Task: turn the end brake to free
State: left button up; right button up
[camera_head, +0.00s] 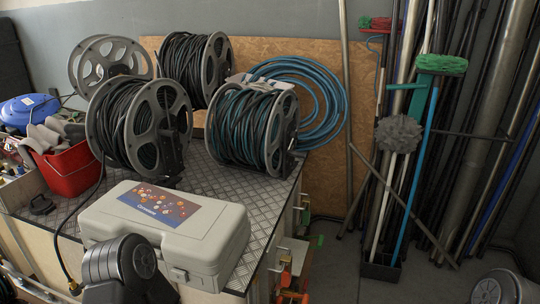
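Several hose reels stand on the bench. The front left reel (128,125) and the back reel (192,65) hold black hose. The right-hand reel (245,125) at the bench's right end holds dark and teal hose. A grey, mostly empty-looking reel (88,62) stands at the back left. Dark brackets show beside the front left reel (172,158) and the right-hand reel (291,163). I cannot make out which part is the end brake or how it is set. Dark links of my arms show at the bottom left and bottom right corner; neither gripper is in view.
A grey case (215,245) lies on the checker-plate bench top (262,185) in front of the reels. A red bucket (70,172) stands at the left. Blue hose (330,100) hangs behind. Poles and brushes (440,66) lean at the right. Floor (335,250) shows right of the bench.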

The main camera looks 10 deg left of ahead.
aim_at(295, 164)
jog(key=l+u, duration=0.2)
jog(key=i+l, duration=0.55)
jog(key=l, duration=0.15)
jog(key=i+l, duration=1.15)
jog(key=l, duration=0.2)
jog(key=i+l, duration=0.55)
jog(key=l, duration=0.15)
jog(key=i+j+u, duration=0.05)
